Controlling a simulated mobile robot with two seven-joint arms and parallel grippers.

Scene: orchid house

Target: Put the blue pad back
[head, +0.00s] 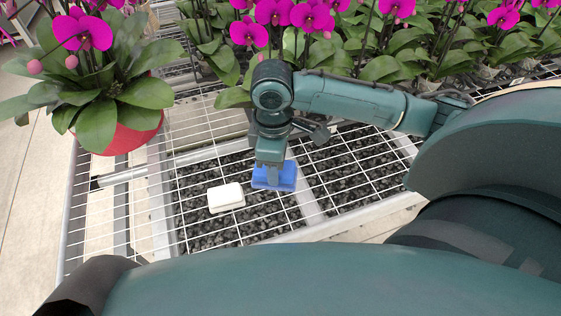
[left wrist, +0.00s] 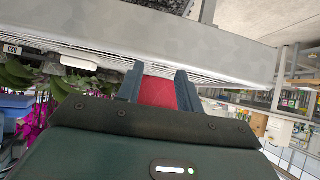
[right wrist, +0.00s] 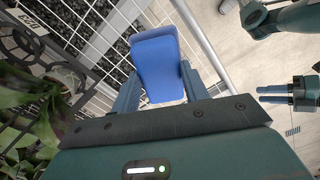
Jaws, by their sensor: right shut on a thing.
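The blue pad (head: 274,177) is a small blue block over the wire-mesh bench, right of a white block (head: 226,197). My right gripper (head: 270,163) points down and is shut on it. In the right wrist view the blue pad (right wrist: 159,65) sticks out beyond the fingertips. I cannot tell whether it touches the mesh. My left gripper is outside the head view. In the left wrist view my left gripper (left wrist: 160,75) has its fingers apart. A red surface shows between them; I cannot tell how near it is.
The mesh bench (head: 306,234) has dark gravel beneath. An orchid in a red pot (head: 131,136) stands at the left corner. Dense magenta orchids (head: 390,64) line the back, close behind my right arm. Mesh around the white block is clear.

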